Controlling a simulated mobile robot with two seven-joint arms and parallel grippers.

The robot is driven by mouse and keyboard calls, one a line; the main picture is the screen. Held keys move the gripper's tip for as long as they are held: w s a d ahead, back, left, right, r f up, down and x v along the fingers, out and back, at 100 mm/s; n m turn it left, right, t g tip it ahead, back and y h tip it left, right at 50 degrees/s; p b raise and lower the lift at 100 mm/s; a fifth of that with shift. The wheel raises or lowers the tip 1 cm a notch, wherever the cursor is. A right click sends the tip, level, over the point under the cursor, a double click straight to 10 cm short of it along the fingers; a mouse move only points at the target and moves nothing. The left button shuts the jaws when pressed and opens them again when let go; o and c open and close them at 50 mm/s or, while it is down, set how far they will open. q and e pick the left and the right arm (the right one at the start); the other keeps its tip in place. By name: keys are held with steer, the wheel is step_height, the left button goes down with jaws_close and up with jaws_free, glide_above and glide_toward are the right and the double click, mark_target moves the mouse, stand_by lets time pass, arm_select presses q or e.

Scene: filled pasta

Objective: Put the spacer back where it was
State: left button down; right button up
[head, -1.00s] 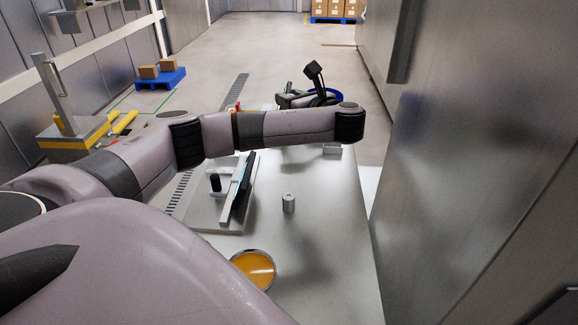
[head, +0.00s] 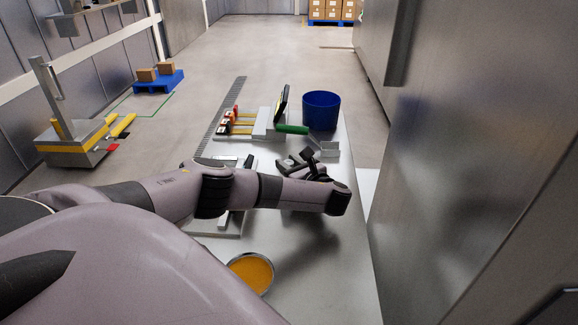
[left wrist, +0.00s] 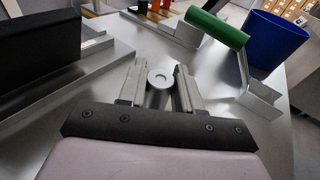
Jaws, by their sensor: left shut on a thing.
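The spacer, a small grey metal cylinder with a round top (left wrist: 159,77), is between the fingers of my left gripper (left wrist: 161,72) in the left wrist view. The fingers are shut on its sides and it looks upright. I cannot tell whether its base touches the steel table. My right gripper is not in view.
A round dish with orange content (head: 250,273) lies on the steel table (head: 325,285). Left is a metal plate with a black block (left wrist: 36,38). Beyond are a green cylinder (head: 290,129), an angled bracket (head: 323,147) and a blue bin (head: 321,108). A tall steel wall (head: 475,150) bounds the right.

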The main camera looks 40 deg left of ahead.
arm_select(q)
steer(key=shift+f, duration=0.4)
steer(key=c, duration=0.8)
jaws_free()
steer(key=shift+f, duration=0.1)
steer(key=shift+o, duration=0.2)
steer(key=v, duration=1.2)
steer(key=shift+d, duration=0.1)
